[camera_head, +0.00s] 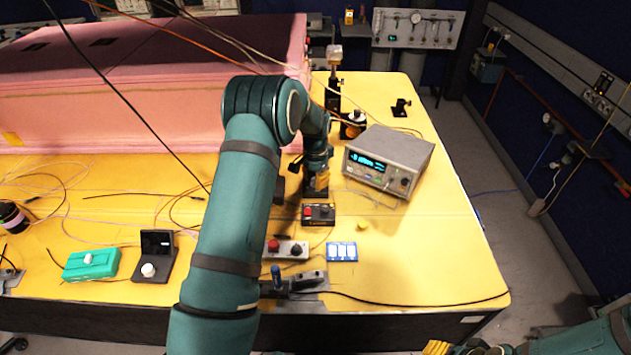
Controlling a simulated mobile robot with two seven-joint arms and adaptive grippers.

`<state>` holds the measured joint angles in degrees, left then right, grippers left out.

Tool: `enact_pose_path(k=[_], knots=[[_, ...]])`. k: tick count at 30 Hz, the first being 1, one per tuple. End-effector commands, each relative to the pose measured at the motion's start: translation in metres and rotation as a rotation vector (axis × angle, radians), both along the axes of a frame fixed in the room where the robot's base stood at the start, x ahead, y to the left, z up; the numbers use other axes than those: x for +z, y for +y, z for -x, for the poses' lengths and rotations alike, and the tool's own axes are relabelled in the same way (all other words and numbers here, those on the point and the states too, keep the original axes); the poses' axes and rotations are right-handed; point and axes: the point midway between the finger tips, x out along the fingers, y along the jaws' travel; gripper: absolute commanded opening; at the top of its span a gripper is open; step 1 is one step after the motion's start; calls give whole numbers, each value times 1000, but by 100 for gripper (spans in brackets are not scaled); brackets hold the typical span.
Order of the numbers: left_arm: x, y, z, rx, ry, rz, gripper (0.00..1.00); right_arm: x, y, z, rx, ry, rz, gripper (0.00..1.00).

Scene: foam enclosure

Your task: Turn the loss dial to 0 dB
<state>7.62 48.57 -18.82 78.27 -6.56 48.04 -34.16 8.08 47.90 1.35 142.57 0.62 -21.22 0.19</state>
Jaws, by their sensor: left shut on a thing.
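My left arm reaches over the yellow table from the front. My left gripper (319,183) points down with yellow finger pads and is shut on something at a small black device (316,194). I take the held part to be the loss dial, but the fingers hide it and no scale can be read. The device stands left of a grey instrument (405,152) with a lit cyan display, whose digits are too small to read. My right gripper (438,347) shows only in part at the bottom edge, away from the table top. Its opening cannot be told.
In front of the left gripper are a dark box with red and black knobs (319,214), a grey box with a red knob (286,249) and a blue-white panel (342,252). A pink foam enclosure (150,95) fills the back left. Loose cables cross the table. Its right front is clear.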

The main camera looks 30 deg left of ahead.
Motion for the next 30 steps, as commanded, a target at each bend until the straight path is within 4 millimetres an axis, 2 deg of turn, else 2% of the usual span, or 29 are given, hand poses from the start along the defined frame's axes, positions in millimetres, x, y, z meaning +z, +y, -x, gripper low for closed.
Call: enact_pose_path(k=[18,30], knots=[[0,0,0,580,0,-1,0,-10,1,0,0,0,2,47],[0,0,0,864,1,0,0,-11,1,0,0,0,2,47]])
